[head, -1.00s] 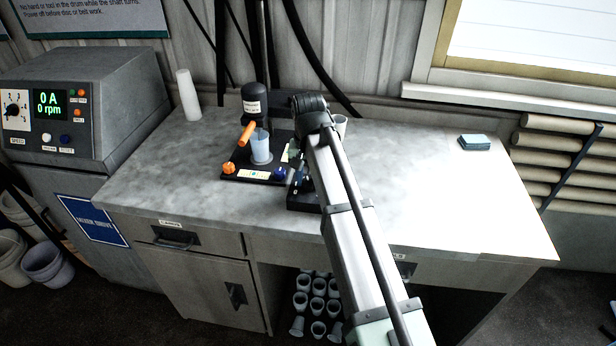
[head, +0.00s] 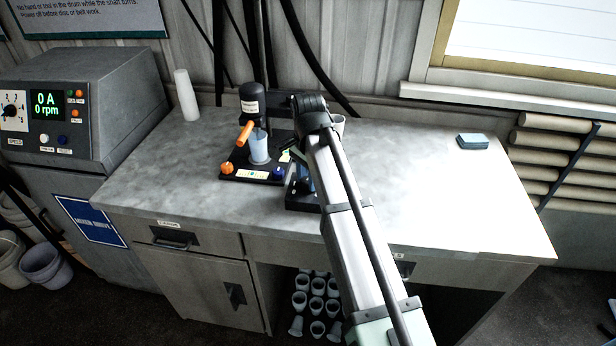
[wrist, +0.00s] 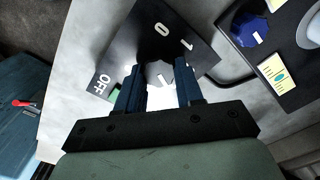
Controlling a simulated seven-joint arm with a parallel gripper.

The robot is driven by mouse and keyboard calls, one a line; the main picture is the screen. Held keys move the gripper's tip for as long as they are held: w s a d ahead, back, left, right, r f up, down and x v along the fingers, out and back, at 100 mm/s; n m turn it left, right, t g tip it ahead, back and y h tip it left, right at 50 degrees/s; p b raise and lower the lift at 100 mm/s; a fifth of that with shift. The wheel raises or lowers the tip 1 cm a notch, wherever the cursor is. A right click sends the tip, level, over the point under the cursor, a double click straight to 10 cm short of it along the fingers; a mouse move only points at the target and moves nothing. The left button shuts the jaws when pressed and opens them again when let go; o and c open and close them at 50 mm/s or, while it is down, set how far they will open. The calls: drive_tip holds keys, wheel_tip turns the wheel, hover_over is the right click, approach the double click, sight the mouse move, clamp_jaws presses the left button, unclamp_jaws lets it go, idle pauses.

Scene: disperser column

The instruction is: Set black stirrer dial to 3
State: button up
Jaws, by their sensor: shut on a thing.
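The stirrer's control box is a black plate (wrist: 135,45) with white marks "OFF", "0" and "1" showing in the wrist view. In the head view the box (head: 298,203) sits on the bench, partly behind my arm. My gripper (wrist: 160,72) reaches down over the plate, with its two blue fingers on either side of the dial (wrist: 160,84). It is shut on the dial. The dial shows only as a bright patch with a small dark mark, glare-washed, so its setting is hard to read. Other scale marks are hidden under my gripper.
Left of the box is the black stirrer base (head: 235,171) with an orange knob (head: 227,168), a blue knob (wrist: 250,28), a clear cup (head: 258,150) and an orange handle (head: 244,134). A teal block (head: 473,141) lies right.

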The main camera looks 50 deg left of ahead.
drive_tip(key=shift+s+d+f, duration=0.1)
idle(0.3)
drive_tip(key=o, duration=1)
drive_tip(key=shift+o, duration=0.2)
wheel_tip(320, 180, up, 14)
idle(0.6)
